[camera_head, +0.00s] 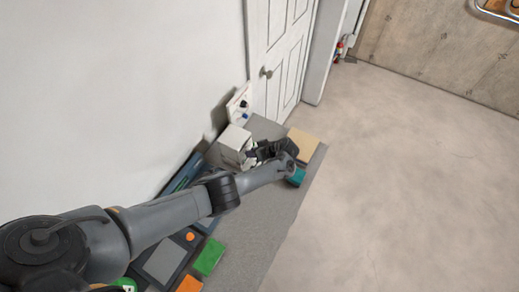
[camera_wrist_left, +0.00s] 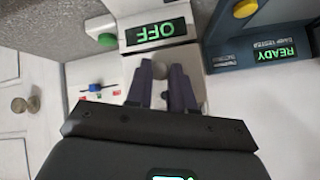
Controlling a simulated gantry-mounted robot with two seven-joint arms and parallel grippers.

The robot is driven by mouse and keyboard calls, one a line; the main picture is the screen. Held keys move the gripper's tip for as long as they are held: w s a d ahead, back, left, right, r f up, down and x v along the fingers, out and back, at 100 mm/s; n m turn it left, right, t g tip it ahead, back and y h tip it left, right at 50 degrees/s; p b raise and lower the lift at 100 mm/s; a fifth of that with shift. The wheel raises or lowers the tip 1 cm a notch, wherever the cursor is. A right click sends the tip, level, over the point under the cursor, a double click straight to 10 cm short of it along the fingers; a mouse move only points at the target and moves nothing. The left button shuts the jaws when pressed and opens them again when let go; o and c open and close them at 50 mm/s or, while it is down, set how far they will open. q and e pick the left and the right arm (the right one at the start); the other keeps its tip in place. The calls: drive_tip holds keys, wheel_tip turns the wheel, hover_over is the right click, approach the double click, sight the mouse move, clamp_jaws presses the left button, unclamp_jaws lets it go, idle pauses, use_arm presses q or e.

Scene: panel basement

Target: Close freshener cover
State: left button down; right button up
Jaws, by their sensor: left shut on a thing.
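The freshener appears to be the white boxy unit (camera_head: 235,138) near the wall in the head view. In the left wrist view a white unit shows an OFF display (camera_wrist_left: 157,33) and a green button (camera_wrist_left: 106,40). My left gripper (camera_head: 254,154) is beside the white unit in the head view. In the wrist view its dark fingers (camera_wrist_left: 162,70) are close together against the white body below the display, shut on what seems to be the cover. The held part is mostly hidden by the fingers, and I cannot tell the cover's angle. My right gripper is out of view.
A blue device with a READY display (camera_wrist_left: 276,51) stands close beside the white unit. A white panel (camera_head: 239,103) is by the wall. Open floor (camera_head: 400,180) lies right.

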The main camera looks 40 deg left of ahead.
use_arm(q)
drive_tip(key=shift+s+d+f+b, duration=0.1)
drive_tip(key=shift+d+f+b, duration=0.1)
drive_tip(key=shift+f+b, duration=0.35)
drive_tip(key=shift+d+f+b, duration=0.2)
drive_tip(key=shift+f+b, duration=0.05)
drive_tip(key=shift+f, duration=0.55)
drive_tip(key=c, duration=1.3)
unclamp_jaws()
drive_tip(key=shift+d, duration=0.1)
drive_tip(key=o, duration=0.3)
drive_tip(key=shift+w+d+r, duration=0.1)
drive_tip(key=shift+w+d, duration=0.15)
drive_tip(key=shift+w, duration=0.15)
drive_tip(key=shift+s+a, duration=0.15)
drive_tip(key=shift+a, duration=0.15)
drive_tip(key=p+v, duration=0.2)
drive_tip(key=v, duration=0.9)
drive_tip(key=shift+s+a, duration=0.1)
